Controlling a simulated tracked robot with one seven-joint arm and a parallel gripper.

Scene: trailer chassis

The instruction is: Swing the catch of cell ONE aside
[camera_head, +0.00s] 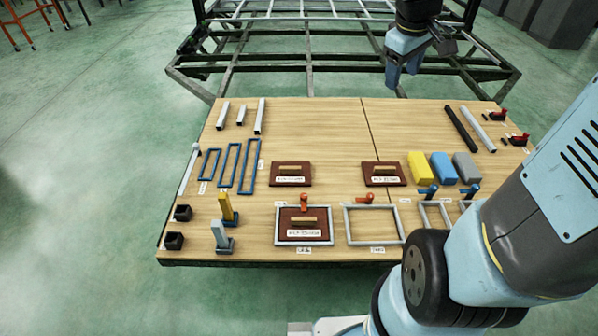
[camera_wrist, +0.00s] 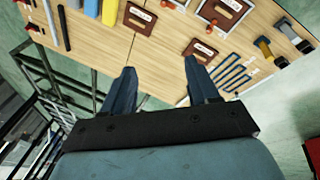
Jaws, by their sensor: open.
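Two larger grey-framed cells lie at the front of the wooden board. The left cell (camera_head: 277,232) holds a brown panel (camera_head: 292,236) with a wooden handle. Its orange-red catch (camera_head: 304,202) stands at the frame's far edge; it also shows in the wrist view (camera_wrist: 211,25). The right cell (camera_head: 348,226) is empty, with an orange catch (camera_head: 365,198) lying more sideways at its far edge. The cell labels are too small to read, so I cannot tell which is ONE. My gripper (camera_head: 401,78) is open and empty beyond the board's far edge, well away from both catches; its fingers show in the wrist view (camera_wrist: 160,82).
Two smaller cells with blue catches (camera_head: 430,190) lie right, partly behind my arm. Two brown panels (camera_head: 291,174) (camera_head: 385,175), coloured blocks (camera_head: 422,167), blue frames (camera_head: 231,164) and posts (camera_head: 228,208) lie on the board. A dark metal chassis (camera_head: 310,62) stands behind.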

